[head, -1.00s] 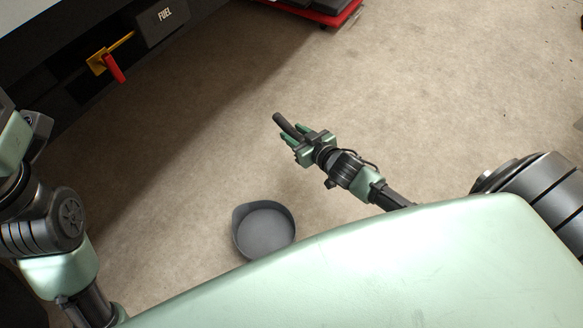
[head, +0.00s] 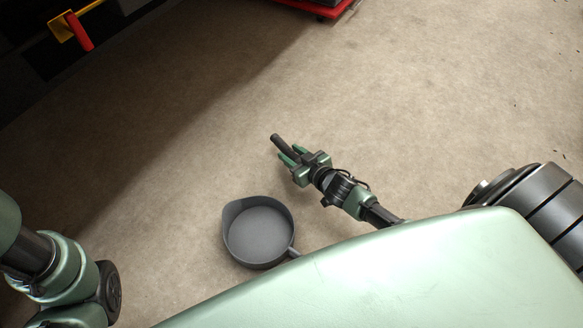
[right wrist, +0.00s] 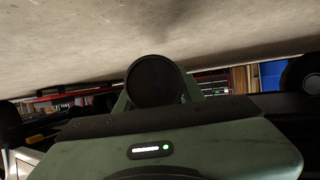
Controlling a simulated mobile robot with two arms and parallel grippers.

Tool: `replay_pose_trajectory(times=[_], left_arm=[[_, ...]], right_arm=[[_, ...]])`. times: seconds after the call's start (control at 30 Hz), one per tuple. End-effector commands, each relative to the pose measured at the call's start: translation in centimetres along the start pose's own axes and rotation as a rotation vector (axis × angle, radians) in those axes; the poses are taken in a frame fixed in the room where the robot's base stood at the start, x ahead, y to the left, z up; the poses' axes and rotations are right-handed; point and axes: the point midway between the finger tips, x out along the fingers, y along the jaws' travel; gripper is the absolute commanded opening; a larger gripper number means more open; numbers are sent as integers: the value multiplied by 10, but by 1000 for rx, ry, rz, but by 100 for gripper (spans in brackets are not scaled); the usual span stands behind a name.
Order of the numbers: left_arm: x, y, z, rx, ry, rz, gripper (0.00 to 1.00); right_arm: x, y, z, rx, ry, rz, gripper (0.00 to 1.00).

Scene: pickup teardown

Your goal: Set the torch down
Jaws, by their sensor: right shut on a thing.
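The torch (head: 281,144) is a dark cylinder at the fingers of my right gripper (head: 289,157). My right gripper is shut on it, and one end sticks out up and left past the fingertips in the head view. In the right wrist view the torch (right wrist: 154,81) shows as a round dark end between the fingers. The gripper is over the floor; I cannot tell how high. Of my left arm, only links show at the lower left of the head view; its gripper is out of the picture.
A grey round pan (head: 259,232) with a handle lies on the floor (head: 400,110) below and left of my right gripper. A yellow bracket with a red handle (head: 79,31) is at the upper left. A red-edged platform (head: 318,8) is at the top. The middle floor is clear.

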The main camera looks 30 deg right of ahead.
Motion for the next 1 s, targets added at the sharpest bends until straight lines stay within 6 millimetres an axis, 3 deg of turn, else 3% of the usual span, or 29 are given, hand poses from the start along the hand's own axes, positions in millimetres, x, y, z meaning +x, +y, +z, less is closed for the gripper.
replay_pose_trajectory(times=[0.17,0.37,0.73,0.77,0.83,1.0], left_arm=[[-11,2,-4,0,0,0,32],[-36,7,-13,0,0,0,32],[-35,8,-12,-1,0,0,32],[-36,8,-12,-1,0,0,32],[-35,7,-12,-1,0,0,32],[-35,7,-12,-1,0,0,32]], right_arm=[[6,0,12,2,2,0,0],[18,0,42,1,2,0,0],[18,0,43,1,2,0,0],[18,0,44,1,0,0,40],[18,0,44,1,0,0,60],[18,0,44,1,0,0,60]])
